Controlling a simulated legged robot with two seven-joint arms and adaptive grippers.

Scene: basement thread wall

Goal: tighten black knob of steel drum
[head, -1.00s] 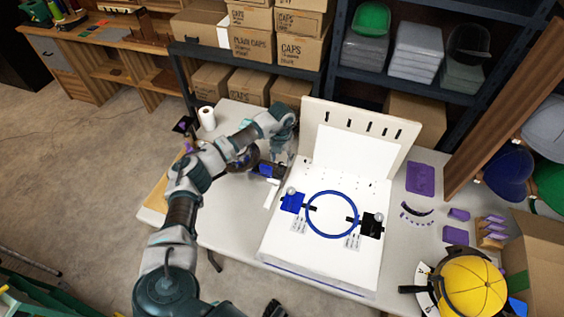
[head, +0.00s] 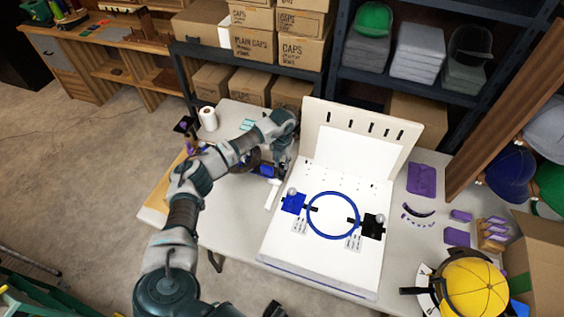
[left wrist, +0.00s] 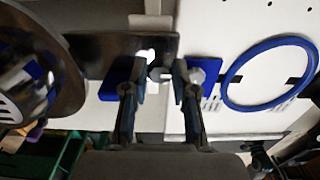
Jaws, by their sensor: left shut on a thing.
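The steel drum (left wrist: 30,80) is a dark round body with a shiny patterned face at the left of the left wrist view. In the head view it is mostly hidden behind my left arm. A black bar (left wrist: 100,50) runs right from it, with blue blocks below. My left gripper (left wrist: 156,76) is closed around a small rounded knob (left wrist: 159,74) by the end of the bar. The knob looks grey here, and its far side is hidden. In the head view the left gripper (head: 278,160) points down beside the white board. I see no right gripper clearly.
The white board (head: 285,250) holds a blue ring (head: 310,231) between a blue and a black clamp (head: 372,226). A paper roll (head: 208,118) stands behind my left arm. Purple pieces (head: 422,180) and a yellow cap (head: 473,288) lie at the right.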

